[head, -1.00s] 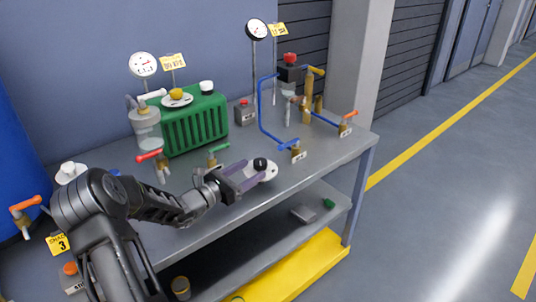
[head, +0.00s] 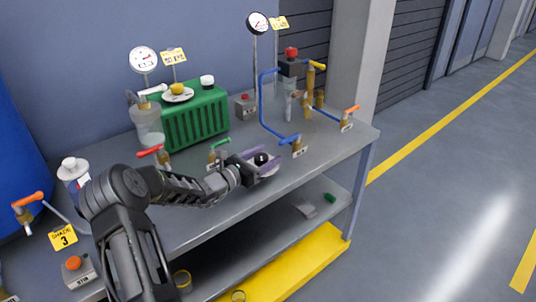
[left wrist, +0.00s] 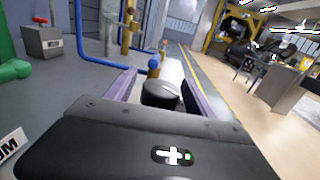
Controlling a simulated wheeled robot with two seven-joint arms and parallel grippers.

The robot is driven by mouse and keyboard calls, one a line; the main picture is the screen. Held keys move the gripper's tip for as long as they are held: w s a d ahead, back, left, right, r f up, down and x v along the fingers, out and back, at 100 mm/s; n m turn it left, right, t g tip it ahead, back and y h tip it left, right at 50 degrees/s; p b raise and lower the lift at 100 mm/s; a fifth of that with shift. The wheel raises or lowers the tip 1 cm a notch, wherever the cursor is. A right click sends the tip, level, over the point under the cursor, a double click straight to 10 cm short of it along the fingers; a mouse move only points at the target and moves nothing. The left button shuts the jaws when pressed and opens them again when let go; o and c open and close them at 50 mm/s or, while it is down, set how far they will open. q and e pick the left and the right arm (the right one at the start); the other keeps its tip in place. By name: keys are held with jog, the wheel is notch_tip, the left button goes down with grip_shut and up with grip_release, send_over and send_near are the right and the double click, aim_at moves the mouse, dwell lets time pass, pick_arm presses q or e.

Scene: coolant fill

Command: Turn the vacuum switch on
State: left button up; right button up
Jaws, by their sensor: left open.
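A round black knob (head: 262,158) stands on a pale rounded plate (head: 268,171) on the grey bench. It looks like a switch, but I can read no label on it. My left gripper (head: 259,161) is open, with its purple-padded fingers on either side of the knob. In the left wrist view the black knob (left wrist: 160,94) sits between the two fingers, and I see no clear contact. The plate is partly hidden by the gripper. My right gripper is not in view.
A green ribbed unit (head: 190,120) stands behind, beside a small grey red-button box (head: 245,106). Green-handled (head: 217,152) and blue-handled (head: 291,141) valves flank the gripper. A white-capped bottle (head: 72,172) and an orange-button box (head: 76,270) stand left. The bench's front right is clear.

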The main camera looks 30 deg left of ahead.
pick_arm(q)
jog(key=shift+w+d, duration=0.1)
jog(key=shift+w, duration=0.4)
jog(key=shift+c, duration=0.3)
jog(key=c, duration=1.3)
jog(key=shift+d+m+g+h, duration=0.25)
jog(key=shift+m+h, duration=0.55)
jog(key=shift+h, duration=0.4)
grip_shut()
grip_release()
jog(key=o, duration=1.4)
jog(key=shift+c, duration=0.2)
jog(key=shift+s+a, duration=0.1)
jog(key=shift+s, duration=0.05)
jog(key=b+v, duration=0.1)
jog(key=v, duration=0.6)
jog(key=shift+s+a, duration=0.1)
jog(key=shift+s, duration=0.25)
